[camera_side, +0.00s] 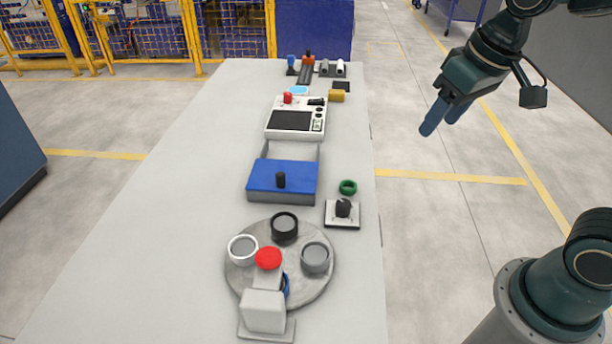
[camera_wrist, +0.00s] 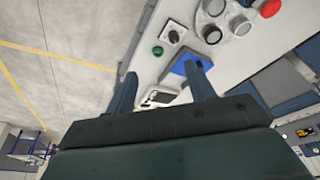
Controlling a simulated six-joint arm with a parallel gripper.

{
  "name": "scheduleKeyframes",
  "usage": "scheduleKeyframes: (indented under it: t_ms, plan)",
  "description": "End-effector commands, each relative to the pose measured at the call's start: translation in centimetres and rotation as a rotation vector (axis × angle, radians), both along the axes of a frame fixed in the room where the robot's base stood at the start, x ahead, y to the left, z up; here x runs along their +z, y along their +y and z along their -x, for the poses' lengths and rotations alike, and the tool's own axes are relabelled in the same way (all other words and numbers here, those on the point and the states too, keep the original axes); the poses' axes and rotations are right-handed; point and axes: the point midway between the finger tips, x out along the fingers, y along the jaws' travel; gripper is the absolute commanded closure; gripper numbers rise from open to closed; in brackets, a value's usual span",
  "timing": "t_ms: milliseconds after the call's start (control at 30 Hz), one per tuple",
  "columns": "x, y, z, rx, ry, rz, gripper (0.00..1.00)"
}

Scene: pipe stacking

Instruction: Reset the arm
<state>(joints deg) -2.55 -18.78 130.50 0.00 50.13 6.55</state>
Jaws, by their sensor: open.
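My gripper (camera_side: 447,119) is at the upper right of the side view, raised over the floor beyond the table's right edge. Its two blue fingers are apart, with nothing between them. In the wrist view the fingers (camera_wrist: 160,92) also stand apart and empty, with the table behind them. The gripper touches nothing.
The air around my gripper is clear.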

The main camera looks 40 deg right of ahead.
Motion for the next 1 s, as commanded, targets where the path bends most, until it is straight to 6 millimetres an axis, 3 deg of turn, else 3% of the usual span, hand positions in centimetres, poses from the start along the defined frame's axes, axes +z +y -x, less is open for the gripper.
scheduleKeyframes:
  t_ms: [300, 500, 700, 1000]
  plan:
    - [1.1, -0.8, 5.6, 0.033, -0.103, 0.020, 0.46]
    - [0.9, -1.1, 8.2, 0.052, -0.152, 0.034, 0.46]
    - [0.7, -1.2, 9.3, 0.059, -0.174, 0.040, 0.46]
    - [0.7, -1.2, 9.4, 0.061, -0.175, 0.042, 0.46]
